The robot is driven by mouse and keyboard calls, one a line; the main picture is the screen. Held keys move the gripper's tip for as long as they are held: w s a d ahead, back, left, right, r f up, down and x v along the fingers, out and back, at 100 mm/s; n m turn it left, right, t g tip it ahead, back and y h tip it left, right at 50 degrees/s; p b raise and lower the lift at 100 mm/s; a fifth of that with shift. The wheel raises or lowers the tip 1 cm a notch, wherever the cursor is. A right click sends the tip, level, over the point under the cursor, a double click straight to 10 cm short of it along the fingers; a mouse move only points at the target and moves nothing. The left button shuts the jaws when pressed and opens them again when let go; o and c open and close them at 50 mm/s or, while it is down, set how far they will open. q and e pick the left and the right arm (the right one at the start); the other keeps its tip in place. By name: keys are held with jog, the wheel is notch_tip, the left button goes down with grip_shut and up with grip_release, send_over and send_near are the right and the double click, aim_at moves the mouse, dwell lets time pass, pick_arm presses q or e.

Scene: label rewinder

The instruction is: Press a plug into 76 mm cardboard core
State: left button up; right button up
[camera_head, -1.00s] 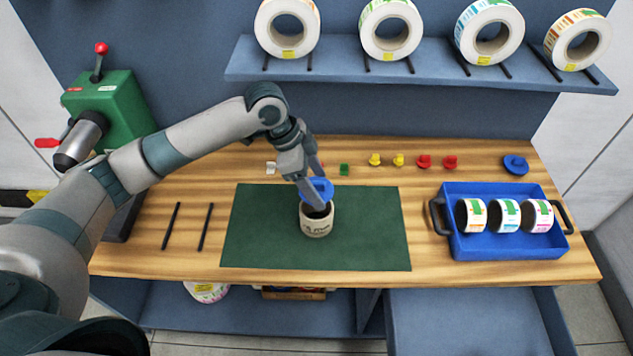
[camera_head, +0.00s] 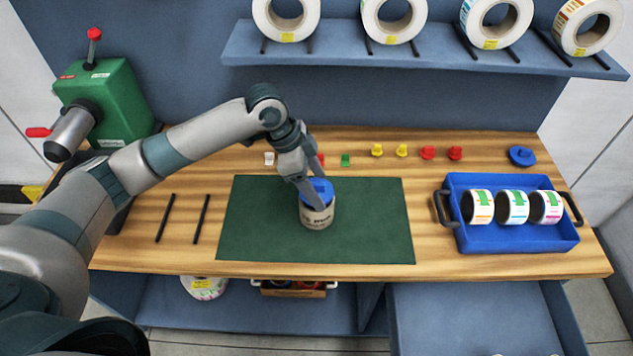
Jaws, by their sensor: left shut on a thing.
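The cardboard core (camera_head: 317,215) stands upright on the green mat (camera_head: 366,245), with printing on its side. A blue plug (camera_head: 319,188) sits at the core's top opening. My left gripper (camera_head: 316,190) reaches down from the upper left and is shut on the blue plug. The plug's lower part is hidden, and I cannot tell exactly how deep it sits in the core. My right gripper is not in view. A second blue plug (camera_head: 522,156) lies at the table's back right.
Several small red, yellow, green and white plugs line the table's back. A blue tray (camera_head: 513,242) with label rolls stands at the right. A green machine (camera_head: 115,105) is at the left, near two black rods. A shelf (camera_head: 420,55) holds large rolls. The mat's right half is clear.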

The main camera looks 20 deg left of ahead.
pick_arm(q)
jog(key=shift+f, duration=0.75)
jog(key=shift+s, duration=0.1)
jog(key=shift+s+f, duration=0.25)
jog(key=shift+f, duration=0.15)
dwell(0.5)
jog(key=o, duration=1.1)
jog(key=shift+w+r, duration=0.15)
jog(key=shift+r, duration=0.05)
